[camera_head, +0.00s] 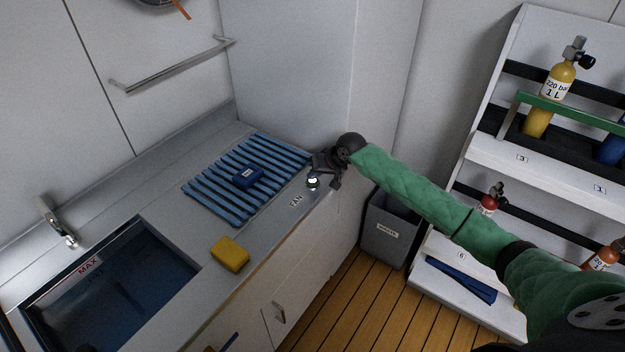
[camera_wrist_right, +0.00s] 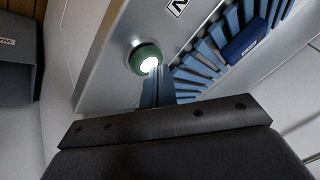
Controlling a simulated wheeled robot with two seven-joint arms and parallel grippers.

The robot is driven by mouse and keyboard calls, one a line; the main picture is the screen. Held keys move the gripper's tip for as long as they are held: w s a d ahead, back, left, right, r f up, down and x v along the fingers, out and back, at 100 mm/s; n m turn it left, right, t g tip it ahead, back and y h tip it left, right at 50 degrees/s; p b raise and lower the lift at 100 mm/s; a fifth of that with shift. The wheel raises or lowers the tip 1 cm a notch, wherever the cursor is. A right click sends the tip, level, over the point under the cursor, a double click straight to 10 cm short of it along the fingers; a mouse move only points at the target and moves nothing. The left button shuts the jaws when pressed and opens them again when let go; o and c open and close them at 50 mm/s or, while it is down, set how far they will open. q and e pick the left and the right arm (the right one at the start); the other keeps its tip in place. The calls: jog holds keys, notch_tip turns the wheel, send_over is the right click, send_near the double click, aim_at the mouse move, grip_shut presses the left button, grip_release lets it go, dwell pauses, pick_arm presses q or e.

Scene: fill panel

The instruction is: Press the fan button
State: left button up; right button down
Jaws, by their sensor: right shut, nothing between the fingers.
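The fan button (camera_head: 312,182) is a small round button with a pale lit top, on the grey counter beside the label FAN (camera_head: 296,200). In the right wrist view the button (camera_wrist_right: 149,62) shows a green rim and a bright white top. My right gripper (camera_head: 322,163) is shut and empty, just behind and above the button in the head view. In the wrist view its fingertips (camera_wrist_right: 157,88) appear close beside the button. I cannot tell whether they touch it. My left gripper is not in view.
A blue slatted rack (camera_head: 215,190) with a blue block (camera_head: 249,177) lies left of the button. A yellow sponge (camera_head: 230,254) sits near the sink (camera_head: 190,262). A grey waste bin (camera_head: 388,232) and a bottle shelf (camera_head: 490,150) stand to the right.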

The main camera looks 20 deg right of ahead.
aim_at(314, 181)
jog(key=shift+f, duration=0.35)
dwell(0.6)
jog(key=shift+r+p, duration=0.8)
jog(key=shift+p, duration=0.1)
notch_tip(314, 181, up, 6)
jog(key=p, duration=0.4)
jog(key=shift+p, duration=0.4)
